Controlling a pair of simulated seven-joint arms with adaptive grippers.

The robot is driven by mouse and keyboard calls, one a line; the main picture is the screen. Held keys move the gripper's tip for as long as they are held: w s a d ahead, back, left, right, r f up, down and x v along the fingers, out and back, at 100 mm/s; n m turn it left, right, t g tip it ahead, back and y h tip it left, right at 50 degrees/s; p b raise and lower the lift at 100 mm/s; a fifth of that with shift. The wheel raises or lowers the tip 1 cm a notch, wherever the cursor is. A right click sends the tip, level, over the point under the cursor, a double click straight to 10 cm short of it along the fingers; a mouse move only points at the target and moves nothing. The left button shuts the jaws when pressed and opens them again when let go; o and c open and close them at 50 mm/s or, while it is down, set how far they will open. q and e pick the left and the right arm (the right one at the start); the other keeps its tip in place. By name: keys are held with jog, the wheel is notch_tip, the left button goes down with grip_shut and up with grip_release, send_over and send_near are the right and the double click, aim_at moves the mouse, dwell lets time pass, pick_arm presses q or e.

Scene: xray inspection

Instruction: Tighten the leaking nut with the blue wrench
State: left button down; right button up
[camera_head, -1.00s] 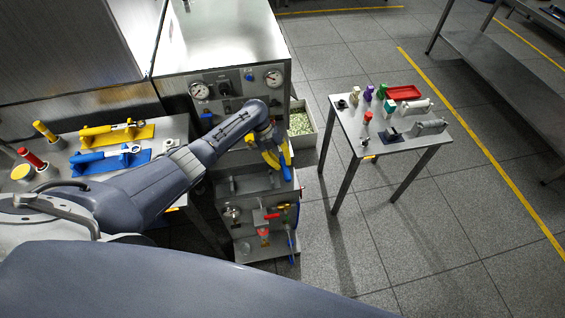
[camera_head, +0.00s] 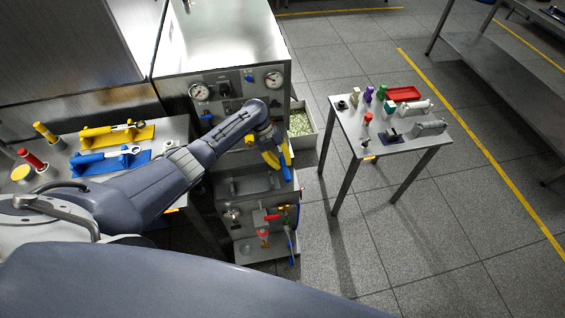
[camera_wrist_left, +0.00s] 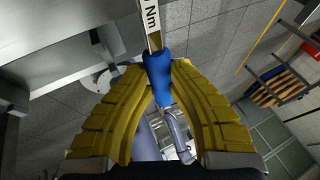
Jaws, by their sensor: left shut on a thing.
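My left gripper (camera_head: 276,158) has yellow fingers and is in front of the steel cabinet, above its lower shelf. It is shut on the blue wrench (camera_head: 286,173). In the left wrist view the blue handle (camera_wrist_left: 157,78) sits between the yellow fingers (camera_wrist_left: 160,100), with a pale shaft marked "Nm" beyond it. The wrench's far end is out of that view. Pipe fittings with a red-handled valve (camera_head: 265,217) are on the cabinet's lower part, below the gripper. I cannot tell which nut leaks. My right gripper is not in view.
The left bench holds a yellow tray (camera_head: 147,132) and a blue tray (camera_head: 80,169) with tools, plus red and yellow cylinders. Gauges (camera_head: 199,91) are on the cabinet front. A small table (camera_head: 375,143) with several small items stands at right.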

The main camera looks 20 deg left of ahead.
pick_arm(q)
jog(key=shift+r, duration=0.25)
dwell(0.3)
jog(key=shift+r, duration=1.85)
